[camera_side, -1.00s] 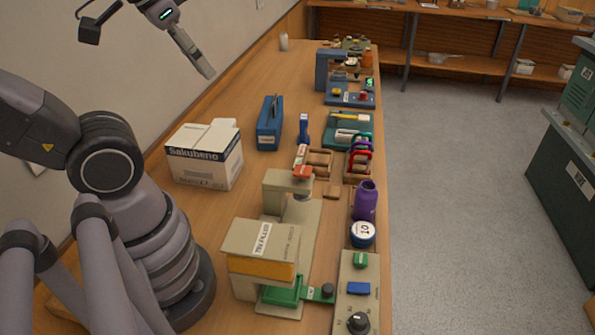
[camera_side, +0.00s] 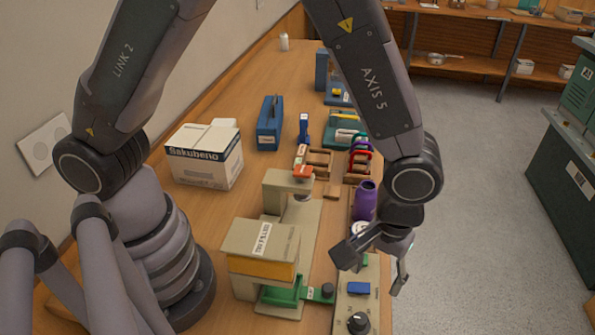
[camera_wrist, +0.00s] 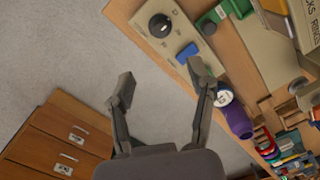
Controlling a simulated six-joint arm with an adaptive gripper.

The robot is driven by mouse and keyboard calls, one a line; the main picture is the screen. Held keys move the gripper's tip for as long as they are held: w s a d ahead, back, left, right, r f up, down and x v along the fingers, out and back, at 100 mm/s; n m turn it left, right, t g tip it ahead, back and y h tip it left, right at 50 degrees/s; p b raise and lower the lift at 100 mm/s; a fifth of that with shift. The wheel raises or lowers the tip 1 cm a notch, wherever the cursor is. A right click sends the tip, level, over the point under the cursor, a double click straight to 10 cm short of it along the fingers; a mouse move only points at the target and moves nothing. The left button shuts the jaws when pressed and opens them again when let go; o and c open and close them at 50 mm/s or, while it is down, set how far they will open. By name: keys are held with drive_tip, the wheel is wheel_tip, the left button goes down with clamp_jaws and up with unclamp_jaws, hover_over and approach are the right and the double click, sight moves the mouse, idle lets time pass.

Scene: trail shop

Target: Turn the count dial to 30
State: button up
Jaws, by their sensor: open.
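The black round dial (camera_side: 358,322) sits at the near end of a beige panel (camera_side: 347,309) on the table's right edge. In the wrist view the dial (camera_wrist: 160,25) carries a light pointer mark, with small markings around it too small to read. A blue button (camera_side: 358,288) lies beside it on the panel and also shows in the wrist view (camera_wrist: 186,53). My gripper (camera_side: 372,268) is open and empty above the panel's far end. In the wrist view its spread fingers (camera_wrist: 161,78) are apart from the dial, which lies beyond them.
A beige machine with a green base (camera_side: 278,293) stands left of the panel. A purple bottle (camera_side: 364,202) and a white round tin (camera_side: 360,229) stand behind it. A white box (camera_side: 205,160) sits farther left.

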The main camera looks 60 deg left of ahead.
sight(361, 318)
drive_tip(key=f, duration=1.4)
drive_tip(key=shift+a, duration=0.2)
drive_tip(key=shift+r, duration=0.1)
clamp_jaws()
